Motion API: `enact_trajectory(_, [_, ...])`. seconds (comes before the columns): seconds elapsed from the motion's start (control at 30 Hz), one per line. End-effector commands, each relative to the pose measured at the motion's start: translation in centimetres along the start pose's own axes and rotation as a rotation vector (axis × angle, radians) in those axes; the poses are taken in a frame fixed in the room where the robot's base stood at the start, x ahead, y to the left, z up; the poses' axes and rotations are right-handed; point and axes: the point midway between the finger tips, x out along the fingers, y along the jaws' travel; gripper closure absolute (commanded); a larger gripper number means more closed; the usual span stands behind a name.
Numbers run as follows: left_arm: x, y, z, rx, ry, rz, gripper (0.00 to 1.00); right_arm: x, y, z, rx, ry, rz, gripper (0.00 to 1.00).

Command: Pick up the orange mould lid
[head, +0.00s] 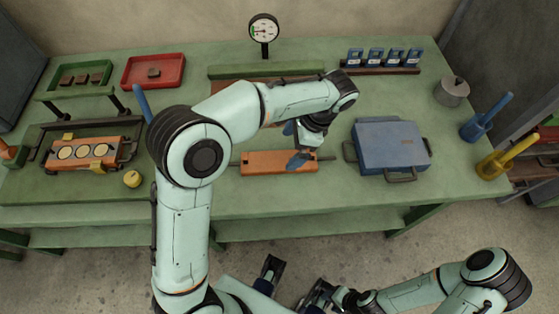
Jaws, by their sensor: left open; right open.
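The orange mould lid (263,164) lies flat on the green bench near its front edge, with a short dark bar sticking out at each end. My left gripper (290,147) is open at the right part of the lid; one blue finger overlaps the lid in the picture and the other shows behind it. I cannot tell whether a finger touches the lid. An orange mould (119,151) with several pale round discs sits in a dark frame at the left. My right gripper (296,278) is open and empty, low in front of the bench.
A blue case (390,145) with handles stands right of the lid. Red (154,70) and green (80,76) trays, a dial gauge (264,30) and a rack of blue items (385,58) stand at the back. Blue (487,118) and yellow (507,157) handled tools stand at the right.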

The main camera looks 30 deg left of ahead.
Motion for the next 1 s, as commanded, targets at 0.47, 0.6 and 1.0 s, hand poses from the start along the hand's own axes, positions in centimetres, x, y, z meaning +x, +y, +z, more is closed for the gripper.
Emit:
enact_trajectory(0.47, [5.5, 0.1, 0.3, -0.001, -0.002, 0.003, 0.0, 0.9, 0.1, -0.6, -0.002, 0.016, -0.004, 0.57])
enact_trajectory(0.6, [6.8, 0.0, 0.2, -0.001, 0.0, 0.001, 0.0, 1.0, 0.1, -0.7, -0.003, 0.021, -0.004, 0.57])
enact_trajectory(1.0, [6.9, 0.0, 0.2, -0.001, 0.001, 0.0, 0.49, 1.0, 0.1, -0.7, -0.003, 0.021, -0.005, 0.57])
